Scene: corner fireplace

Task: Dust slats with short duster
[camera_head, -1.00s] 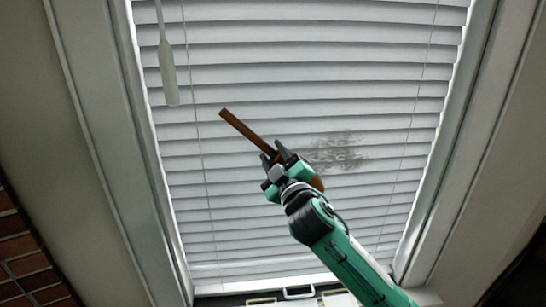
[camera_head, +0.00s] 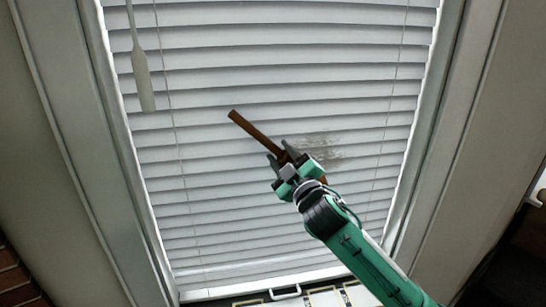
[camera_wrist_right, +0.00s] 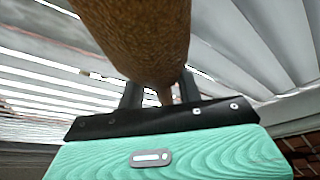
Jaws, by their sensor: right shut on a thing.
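The white slats (camera_head: 200,150) of a window blind fill the middle of the head view. A grey dust smudge (camera_head: 325,148) lies on them right of centre. My right gripper (camera_head: 281,157) is shut on the brown duster (camera_head: 254,131), in front of the slats just left of the smudge. The duster's bar points up and left; its other end is mostly hidden behind the gripper. In the right wrist view the duster (camera_wrist_right: 140,35) looms large and brown between the fingers, with slats behind it. I cannot tell whether the duster touches the slats. My left gripper is not in view.
A white wand (camera_head: 143,80) hangs at the upper left of the blind. Thin cords run down the slats. The window frame (camera_head: 430,120) borders the blind on both sides. Brickwork (camera_head: 18,275) shows at lower left, and a sill with a handle (camera_head: 285,293) at the bottom.

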